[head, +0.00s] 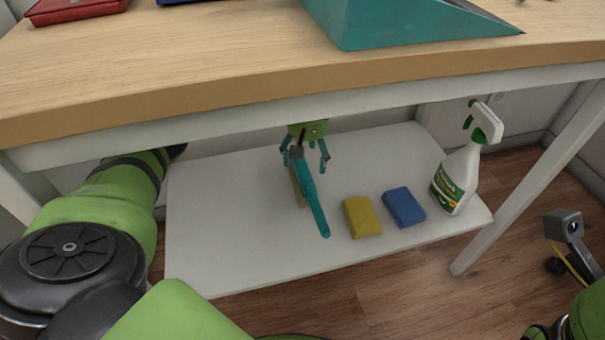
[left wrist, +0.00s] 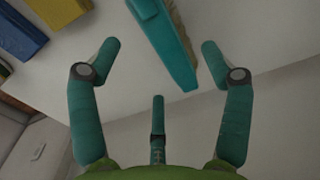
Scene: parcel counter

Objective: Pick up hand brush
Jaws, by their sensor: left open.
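The hand brush (head: 315,205), with a teal handle and tan bristles, lies on the white lower shelf under the counter. My left gripper (head: 306,162) is at the brush's far end in the head view, its teal fingers spread on either side. In the left wrist view the brush (left wrist: 168,42) runs between the tips of my open left gripper (left wrist: 159,47), with a gap on both sides. No finger visibly touches it. Part of the brush is cut off by the top of that view. My right gripper does not show.
A yellow sponge (head: 361,217), a blue sponge (head: 404,207) and a spray bottle (head: 458,177) stand to the right on the shelf (head: 225,235). The wooden countertop (head: 200,65) is close above my left arm. A white table leg (head: 530,185) stands at right. The shelf's left part is clear.

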